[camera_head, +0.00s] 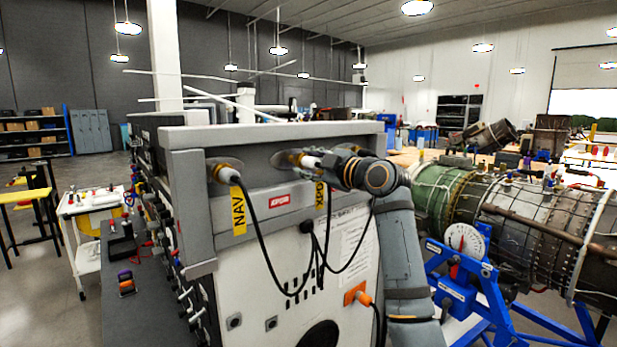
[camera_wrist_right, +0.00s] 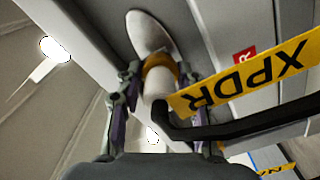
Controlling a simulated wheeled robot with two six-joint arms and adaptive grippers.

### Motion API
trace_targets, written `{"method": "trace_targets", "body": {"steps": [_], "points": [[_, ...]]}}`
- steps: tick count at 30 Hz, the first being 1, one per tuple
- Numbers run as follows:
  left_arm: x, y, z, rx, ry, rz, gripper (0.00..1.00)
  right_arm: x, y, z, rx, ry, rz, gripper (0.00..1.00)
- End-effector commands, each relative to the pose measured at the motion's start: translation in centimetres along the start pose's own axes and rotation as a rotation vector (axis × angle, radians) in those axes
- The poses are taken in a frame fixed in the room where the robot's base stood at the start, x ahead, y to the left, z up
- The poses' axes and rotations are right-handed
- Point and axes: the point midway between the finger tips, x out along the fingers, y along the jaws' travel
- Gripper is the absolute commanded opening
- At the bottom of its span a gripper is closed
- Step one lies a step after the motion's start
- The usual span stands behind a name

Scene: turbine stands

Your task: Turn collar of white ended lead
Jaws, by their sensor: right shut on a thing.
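The XPDR-tagged lead (camera_wrist_right: 157,85) has a white end and a gold collar (camera_wrist_right: 160,64), seated in a pale oval socket plate (camera_wrist_right: 149,32) in the right wrist view. My right gripper (camera_head: 318,163) reaches the panel from the right in the head view. In the wrist view its two fingers (camera_wrist_right: 157,76) flank the collar, one on each side, shut on it. The yellow XPDR tag (camera_wrist_right: 245,75) and black cable hang beside the right finger. In the head view the arm and gripper partly hide this lead. My left gripper is out of view.
A second lead, tagged NAV (camera_head: 238,210), plugs into the same grey cabinet (camera_head: 290,235) at left, its black cable looping down. An orange plug (camera_head: 358,295) sits low on the panel. A turbine (camera_head: 520,225) on a blue stand (camera_head: 465,290) stands at right, close to my arm.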

Motion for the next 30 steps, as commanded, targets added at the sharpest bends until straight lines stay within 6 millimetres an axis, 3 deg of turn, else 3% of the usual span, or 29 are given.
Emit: {"method": "trace_targets", "body": {"steps": [3, 15, 30], "points": [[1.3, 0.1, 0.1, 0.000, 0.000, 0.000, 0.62, 0.0, -0.4, 0.3, -0.088, -0.001, -0.003, 0.06], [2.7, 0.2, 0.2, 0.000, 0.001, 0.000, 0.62, 0.1, -0.3, 0.2, -0.288, -0.002, -0.005, 0.06], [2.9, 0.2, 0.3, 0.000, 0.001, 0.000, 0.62, 0.1, -0.2, 0.1, -0.329, -0.002, -0.005, 0.06]]}}
